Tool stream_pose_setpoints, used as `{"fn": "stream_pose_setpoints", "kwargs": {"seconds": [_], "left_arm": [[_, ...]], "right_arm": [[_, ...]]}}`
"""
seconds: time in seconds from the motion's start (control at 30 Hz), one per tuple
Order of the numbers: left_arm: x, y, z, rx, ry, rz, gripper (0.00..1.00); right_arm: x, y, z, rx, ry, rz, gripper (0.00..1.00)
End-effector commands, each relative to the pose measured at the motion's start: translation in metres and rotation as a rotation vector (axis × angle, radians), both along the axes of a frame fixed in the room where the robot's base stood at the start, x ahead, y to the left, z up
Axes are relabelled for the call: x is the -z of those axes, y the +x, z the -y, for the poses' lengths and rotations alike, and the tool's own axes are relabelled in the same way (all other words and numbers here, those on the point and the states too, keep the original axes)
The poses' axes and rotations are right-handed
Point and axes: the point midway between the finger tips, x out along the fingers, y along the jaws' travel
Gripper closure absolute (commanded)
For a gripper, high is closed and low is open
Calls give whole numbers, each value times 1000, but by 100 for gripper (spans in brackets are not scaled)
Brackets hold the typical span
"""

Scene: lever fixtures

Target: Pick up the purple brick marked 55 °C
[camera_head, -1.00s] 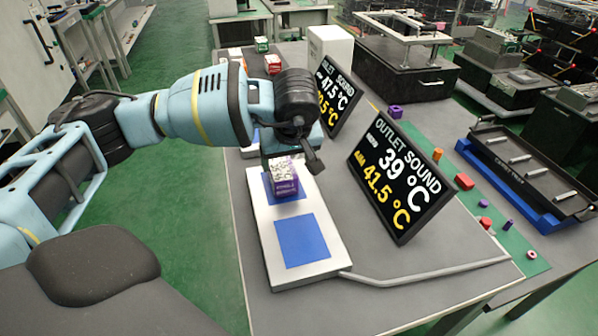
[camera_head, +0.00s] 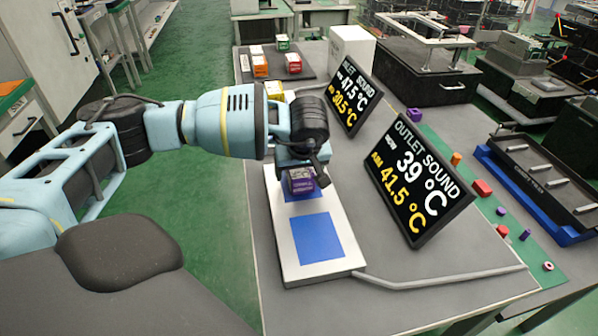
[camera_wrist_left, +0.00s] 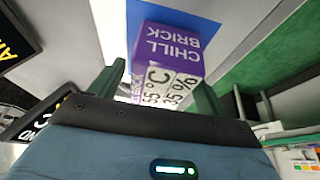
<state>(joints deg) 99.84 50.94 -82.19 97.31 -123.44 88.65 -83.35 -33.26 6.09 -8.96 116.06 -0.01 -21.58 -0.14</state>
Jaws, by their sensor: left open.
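The purple brick (camera_head: 302,185) sits on the far blue square of the white plate (camera_head: 284,236). In the left wrist view the brick (camera_wrist_left: 168,50) shows "CHILL BRICK" on its purple side, and its white label reads 55 °C and 35%, upside down. My left gripper (camera_head: 303,170) is right above the brick, pointing down, and hides most of its top in the head view. In the wrist view the open fingers of my left gripper (camera_wrist_left: 160,88) stand on either side of the brick; I cannot tell whether they touch it. My right gripper is not in view.
The nearer blue square (camera_head: 318,238) is empty. Two display boards, the outlet board (camera_head: 415,180) and the inlet board (camera_head: 350,98), stand to the right. A dark tray (camera_head: 272,68) with several coloured bricks lies behind. A grey pipe (camera_head: 440,280) runs right from the plate.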

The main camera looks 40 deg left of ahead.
Motion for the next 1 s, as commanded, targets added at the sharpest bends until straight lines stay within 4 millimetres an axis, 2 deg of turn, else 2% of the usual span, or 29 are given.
{"fn": "stream_pose_setpoints", "kwargs": {"seconds": [0.1,0.33,0.8,1.0], "left_arm": [[7,2,-2,0,0,1,24],[8,2,-2,0,0,1,24],[8,3,-2,1,-1,3,84],[7,3,-2,1,-1,3,86]], "right_arm": [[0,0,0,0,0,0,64],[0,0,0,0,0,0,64],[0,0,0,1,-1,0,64],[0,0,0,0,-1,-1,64]]}}
